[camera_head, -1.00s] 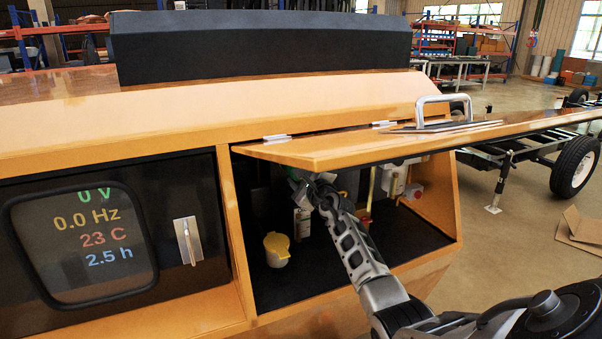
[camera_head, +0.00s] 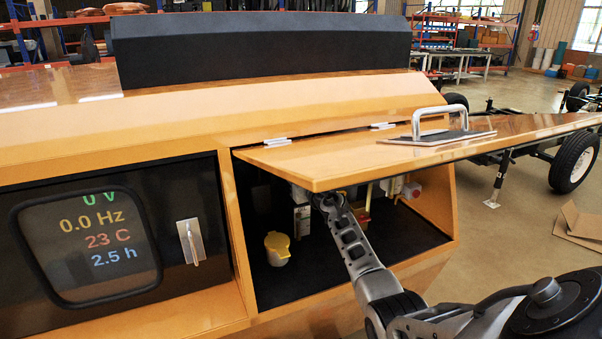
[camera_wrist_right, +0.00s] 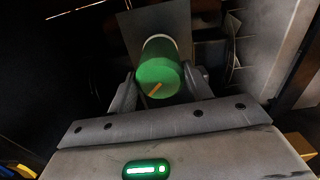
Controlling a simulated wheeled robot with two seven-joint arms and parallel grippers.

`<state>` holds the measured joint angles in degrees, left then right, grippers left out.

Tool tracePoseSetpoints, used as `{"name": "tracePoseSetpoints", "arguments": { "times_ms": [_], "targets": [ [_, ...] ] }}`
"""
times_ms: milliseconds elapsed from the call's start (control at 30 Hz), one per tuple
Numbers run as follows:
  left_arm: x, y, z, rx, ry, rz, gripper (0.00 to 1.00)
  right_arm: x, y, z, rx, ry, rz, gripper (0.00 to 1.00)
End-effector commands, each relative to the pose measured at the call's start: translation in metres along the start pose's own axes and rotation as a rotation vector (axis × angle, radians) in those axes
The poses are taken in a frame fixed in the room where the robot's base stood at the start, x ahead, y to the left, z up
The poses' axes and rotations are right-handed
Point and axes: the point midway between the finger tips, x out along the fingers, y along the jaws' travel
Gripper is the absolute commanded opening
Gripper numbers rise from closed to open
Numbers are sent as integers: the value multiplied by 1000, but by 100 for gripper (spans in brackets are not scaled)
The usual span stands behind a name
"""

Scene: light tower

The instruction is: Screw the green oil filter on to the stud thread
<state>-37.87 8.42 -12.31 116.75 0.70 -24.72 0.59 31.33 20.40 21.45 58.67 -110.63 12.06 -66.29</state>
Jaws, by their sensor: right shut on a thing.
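The green oil filter (camera_wrist_right: 158,72) is a green cylinder with an orange mark on its near end. In the right wrist view it sits between the two fingers of my right gripper (camera_wrist_right: 160,90), which is shut on it. A pale ring shows at the filter's far end, in front of a grey plate (camera_wrist_right: 128,35). The stud thread is hidden, and I cannot tell whether the filter touches it. In the head view my right arm reaches into the open compartment (camera_head: 400,245), and its gripper is hidden under the raised lid. My left gripper is not in view.
The orange lid (camera_head: 330,172) with its metal handle (camera_head: 440,122) is raised above my right arm. The compartment's front floor is clear.

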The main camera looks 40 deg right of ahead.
Motion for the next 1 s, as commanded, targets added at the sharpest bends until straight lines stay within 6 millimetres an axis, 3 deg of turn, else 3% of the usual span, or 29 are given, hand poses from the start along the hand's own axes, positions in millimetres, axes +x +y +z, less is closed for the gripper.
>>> {"name": "tracePoseSetpoints", "arguments": {
  "times_ms": [200,500,800,1000],
  "targets": [
    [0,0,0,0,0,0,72,1,0,5,34,-9,-2,23],
    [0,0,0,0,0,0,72,2,-1,6,435,-11,0,23],
    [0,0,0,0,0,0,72,3,-1,7,464,-12,0,23],
    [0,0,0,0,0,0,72,4,-1,7,758,-13,2,23]
  ]
}}
